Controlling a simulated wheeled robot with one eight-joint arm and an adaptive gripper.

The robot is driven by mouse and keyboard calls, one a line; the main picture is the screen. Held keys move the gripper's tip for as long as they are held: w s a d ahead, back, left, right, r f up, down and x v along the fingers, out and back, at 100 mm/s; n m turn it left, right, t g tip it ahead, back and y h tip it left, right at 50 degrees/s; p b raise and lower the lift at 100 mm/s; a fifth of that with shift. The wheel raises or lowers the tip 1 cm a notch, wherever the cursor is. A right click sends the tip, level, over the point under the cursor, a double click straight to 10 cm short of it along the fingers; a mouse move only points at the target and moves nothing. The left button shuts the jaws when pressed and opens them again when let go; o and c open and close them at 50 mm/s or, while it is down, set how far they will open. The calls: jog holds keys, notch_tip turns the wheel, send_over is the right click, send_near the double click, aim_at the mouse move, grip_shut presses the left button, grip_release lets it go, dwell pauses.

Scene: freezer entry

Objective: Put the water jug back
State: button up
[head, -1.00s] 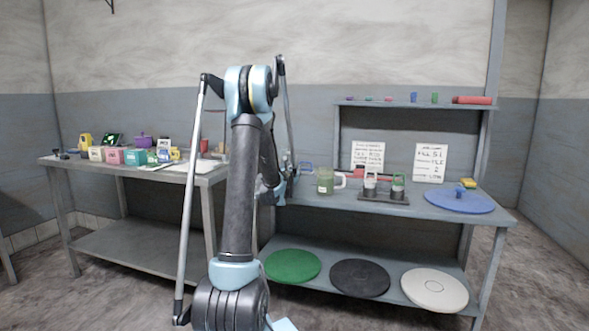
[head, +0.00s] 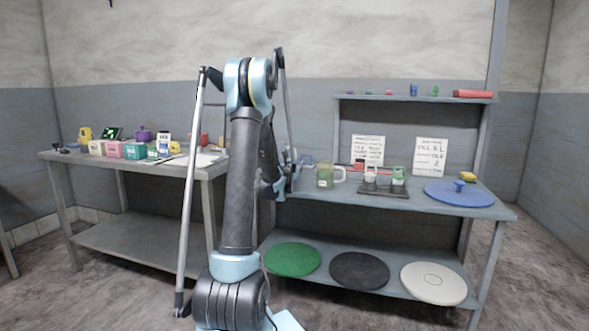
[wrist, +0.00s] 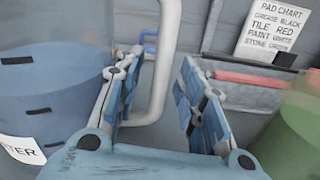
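The water jug (wrist: 45,95) is a blue, slightly see-through container at the left of the wrist view, with part of a white label ending in "TER". Its pale handle (wrist: 162,65) curves out to the right. My gripper (wrist: 160,95) is open, with one blue-padded finger on each side of the handle's line. Gaps show beside the handle; I cannot tell whether either finger touches it. In the head view my gripper (head: 288,176) is at the left end of the right-hand bench, and my arm hides the jug there.
A green jug (head: 325,177) stands close right of my gripper on the bench (head: 420,205). Farther right are a dark caddy (head: 383,191) and a blue disc (head: 460,194). A pad chart (head: 368,150) stands behind. The left table (head: 200,171) holds coloured boxes.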

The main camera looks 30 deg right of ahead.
jog(key=v, duration=1.1)
jog(key=shift+s+a, duration=0.15)
jog(key=s+a+m+g+y, duration=0.1)
jog(key=s+a+m+g, duration=0.1)
jog(key=s+a+m, duration=0.35)
jog(key=s+a+m+g+y, duration=0.1)
jog(key=s+a+m+g, duration=0.15)
jog(key=a+m, duration=0.6)
jog(key=s+a+f+m+g+y, duration=0.1)
jog(key=s+a+f+m+y, duration=0.2)
jog(key=s+a, duration=0.5)
jog(key=s+a+f+m+g+y, duration=0.2)
jog(key=s+a+f+m+y, duration=0.2)
jog(key=s+a, duration=0.5)
jog(key=s+a+f+m+g+y, duration=0.2)
jog(key=s+a+f+m+y, duration=0.2)
jog(key=a, duration=1)
jog(key=s+f, duration=0.3)
jog(key=s, duration=0.2)
jog(key=shift+s+a, duration=0.15)
jog(key=shift+s, duration=0.1)
jog(key=shift+f, duration=0.1)
jog(key=shift+w+f+g, duration=0.2)
jog(key=shift+w+g, duration=0.05)
jog(key=shift+w, duration=0.25)
